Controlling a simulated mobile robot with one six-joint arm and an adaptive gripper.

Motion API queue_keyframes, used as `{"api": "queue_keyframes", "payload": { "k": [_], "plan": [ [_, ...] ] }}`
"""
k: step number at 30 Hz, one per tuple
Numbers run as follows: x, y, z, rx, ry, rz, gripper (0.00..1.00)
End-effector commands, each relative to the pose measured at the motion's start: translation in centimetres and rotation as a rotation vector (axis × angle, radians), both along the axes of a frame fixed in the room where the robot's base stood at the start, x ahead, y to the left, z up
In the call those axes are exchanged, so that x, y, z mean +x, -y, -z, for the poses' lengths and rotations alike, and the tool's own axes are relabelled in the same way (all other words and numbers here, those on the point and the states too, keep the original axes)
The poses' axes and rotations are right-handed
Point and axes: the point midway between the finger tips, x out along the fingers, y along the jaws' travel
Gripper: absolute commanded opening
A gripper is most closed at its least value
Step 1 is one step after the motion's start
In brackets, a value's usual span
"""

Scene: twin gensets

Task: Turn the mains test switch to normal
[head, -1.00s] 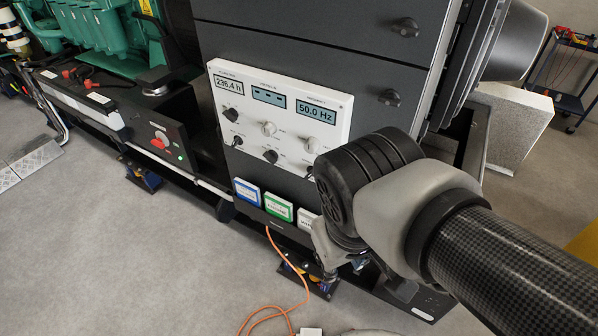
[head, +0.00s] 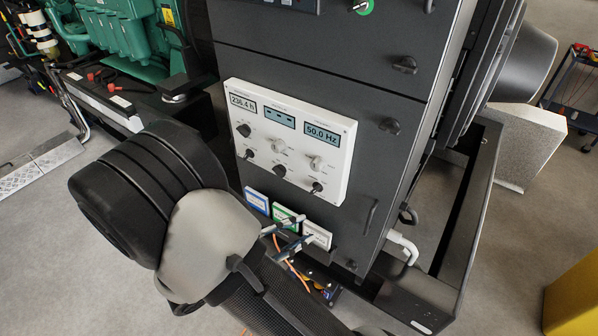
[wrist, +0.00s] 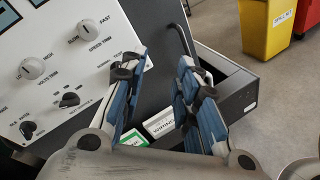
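The white control panel (head: 290,140) stands on the dark cabinet, with three displays above two rows of knobs. White trim knobs (wrist: 32,68) show in the wrist view. Black rotary knobs sit on the panel, including a lower-middle knob (head: 279,170), a lower-right knob (head: 317,187) and one in the wrist view (wrist: 69,99). My gripper (head: 287,236) is below the panel, in front of the document holders. In the wrist view my gripper (wrist: 160,85) is open, with nothing between its fingers.
Blue, green and white-fronted holders (head: 286,216) hang under the panel. A cabinet handle (head: 370,217) is to the right. A black frame rail (head: 470,220) juts out at right. A yellow bin (wrist: 268,28) stands beyond. Grey floor is open at left.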

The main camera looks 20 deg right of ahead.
Motion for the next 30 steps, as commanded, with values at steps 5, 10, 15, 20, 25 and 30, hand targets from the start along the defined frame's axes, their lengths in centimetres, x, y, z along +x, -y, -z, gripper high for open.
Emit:
{"api": "queue_keyframes", "payload": {
  "k": [5,10,15,20,25,30],
  "plan": [
    [2.0,-3.0,2.6,-0.14,-0.03,-0.202,0.29],
    [2.8,-4.6,4.1,-0.196,-0.036,-0.302,0.29],
    [3.4,-4.1,4.5,-0.206,-0.037,-0.321,0.29],
    [4.9,-1.7,4.5,-0.205,-0.037,-0.316,0.29],
    [6.9,1.4,4.6,-0.204,-0.036,-0.315,0.29],
    [9.0,4.6,4.5,-0.204,-0.036,-0.313,0.29]
  ]
}}
